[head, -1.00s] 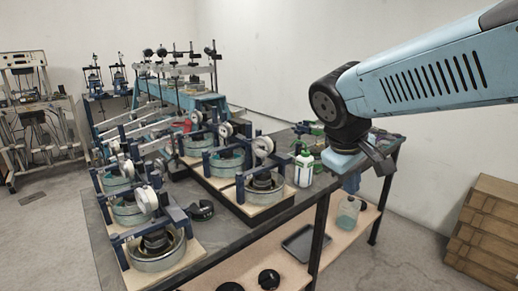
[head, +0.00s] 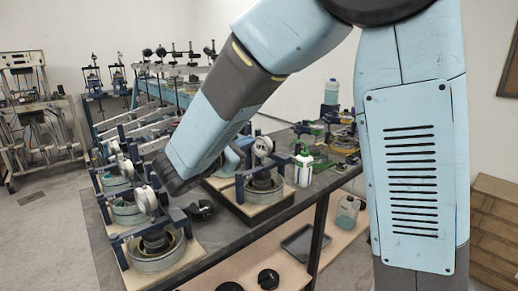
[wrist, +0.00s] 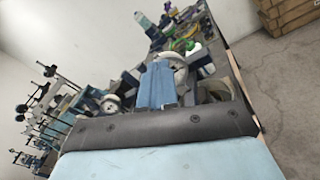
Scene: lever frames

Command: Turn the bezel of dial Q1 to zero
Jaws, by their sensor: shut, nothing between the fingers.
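Several dial gauges with white round faces stand on blue frames over round metal rings. In the head view one is at the front left (head: 147,199), one behind it (head: 126,168), and one right of my arm (head: 262,146). No label is readable, so I cannot tell which is Q1, nor read its bezel. My gripper (wrist: 160,68) shows in the wrist view as two blue fingers shut together with nothing between them. White round parts lie just beyond it, and contact cannot be told.
A green-and-white bottle (head: 303,166) stands near the dark table's (head: 275,218) right edge. A black curved part (head: 201,209) lies between the front stands. A lower shelf holds a tray (head: 303,243) and round black pieces. Wooden drawers (head: 490,235) stand at right.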

